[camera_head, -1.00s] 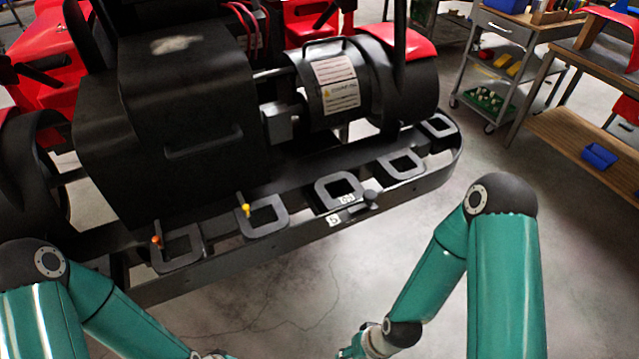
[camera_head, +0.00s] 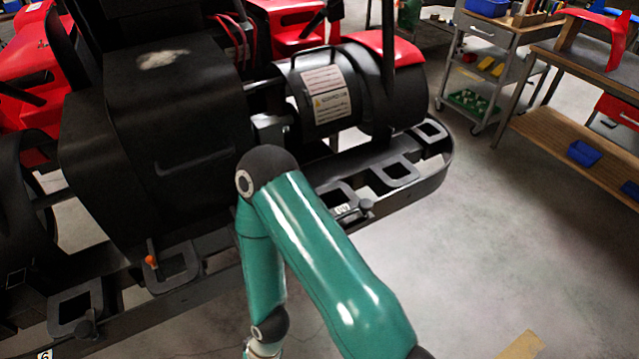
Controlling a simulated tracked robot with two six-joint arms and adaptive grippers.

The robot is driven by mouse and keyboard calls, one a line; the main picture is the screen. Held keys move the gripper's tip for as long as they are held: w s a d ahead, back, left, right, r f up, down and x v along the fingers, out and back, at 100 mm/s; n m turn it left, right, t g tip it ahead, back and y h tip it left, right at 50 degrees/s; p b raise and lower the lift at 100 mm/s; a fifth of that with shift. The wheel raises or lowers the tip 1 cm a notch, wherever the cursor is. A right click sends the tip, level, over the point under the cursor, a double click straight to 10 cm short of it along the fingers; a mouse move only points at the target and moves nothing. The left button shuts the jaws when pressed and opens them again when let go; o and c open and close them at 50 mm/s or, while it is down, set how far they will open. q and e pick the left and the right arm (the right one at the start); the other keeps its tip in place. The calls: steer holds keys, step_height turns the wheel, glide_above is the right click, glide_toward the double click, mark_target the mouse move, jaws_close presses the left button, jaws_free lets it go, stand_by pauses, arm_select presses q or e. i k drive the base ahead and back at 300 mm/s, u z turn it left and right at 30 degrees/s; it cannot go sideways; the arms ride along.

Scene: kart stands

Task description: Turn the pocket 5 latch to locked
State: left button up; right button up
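A row of grey square pocket frames lines the front rail (camera_head: 215,285) of the kart stand. A pocket frame with an orange-tipped latch (camera_head: 151,261) stands left of centre; the latch handle points up. The leftmost pocket (camera_head: 78,308) has a dark knob, and a label with a 6 (camera_head: 45,355) shows at the bottom edge. No number is readable at the orange-tipped latch. My teal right arm comes in from the bottom right and bends down in front of the rail, hiding one pocket. My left arm and gripper are out of view.
A pocket with another dark knob (camera_head: 365,205) lies right of my arm, with further pockets to its right. A black drum with a warning label (camera_head: 328,95) sits behind. A grey cart (camera_head: 485,75) and a wooden-shelved bench (camera_head: 560,125) stand right. The floor between is clear.

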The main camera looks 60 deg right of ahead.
mark_target(365, 205)
steer(key=z, duration=0.45)
steer(key=i, duration=0.1)
steer(key=u, duration=0.7)
steer(key=k, duration=1.75)
steer(key=z, duration=0.75)
steer(key=i, duration=0.75)
